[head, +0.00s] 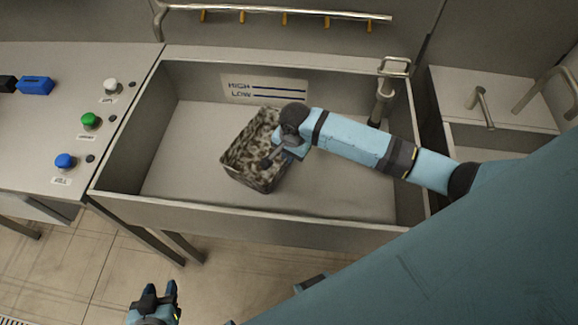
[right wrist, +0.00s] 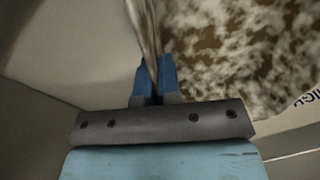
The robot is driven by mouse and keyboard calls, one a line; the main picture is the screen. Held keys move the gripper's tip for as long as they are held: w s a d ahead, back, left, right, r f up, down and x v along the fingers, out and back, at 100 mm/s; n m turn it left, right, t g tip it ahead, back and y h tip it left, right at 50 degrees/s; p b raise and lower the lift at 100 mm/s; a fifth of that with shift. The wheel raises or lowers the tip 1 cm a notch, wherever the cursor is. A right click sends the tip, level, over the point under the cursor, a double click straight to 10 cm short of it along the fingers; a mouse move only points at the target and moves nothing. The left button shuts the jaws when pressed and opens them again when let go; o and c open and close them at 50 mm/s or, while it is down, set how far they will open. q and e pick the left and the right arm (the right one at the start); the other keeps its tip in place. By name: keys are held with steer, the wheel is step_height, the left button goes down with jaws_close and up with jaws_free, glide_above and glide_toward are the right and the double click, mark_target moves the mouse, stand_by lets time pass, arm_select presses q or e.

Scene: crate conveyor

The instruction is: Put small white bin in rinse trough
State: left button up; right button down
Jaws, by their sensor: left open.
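A small open bin (head: 244,162), mottled whitish and dark brown, is inside the grey rinse trough (head: 250,215), left of its middle. I cannot tell whether it rests on the floor or hangs just above it. My right gripper (head: 275,158) reaches in from the right and is at the bin's right wall. In the right wrist view, its blue fingers (right wrist: 155,80) are shut on the thin wall, with the bin's mottled inside (right wrist: 240,50) to the right. My left gripper (head: 160,287) is open and empty, outside the trough, in front of it.
A panel with a white (head: 110,86), a green (head: 91,120) and a blue button (head: 65,161) stands to the left. A HIGH/LOW plate (head: 264,90) is on the trough's back wall. A faucet (head: 381,100) stands at the back right. The trough floor right of the bin is clear.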

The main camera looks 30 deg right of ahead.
step_height(320, 180, down, 6)
steer(key=shift+f, duration=0.2)
steer(key=shift+f, duration=0.1)
stand_by(0.3)
steer(key=c, duration=1.3)
jaws_free()
steer(key=r, duration=0.8)
steer(key=s+r, duration=0.1)
steer(key=r, duration=0.3)
steer(key=shift+d+r+p, duration=0.1)
steer(key=shift+d+p, duration=0.2)
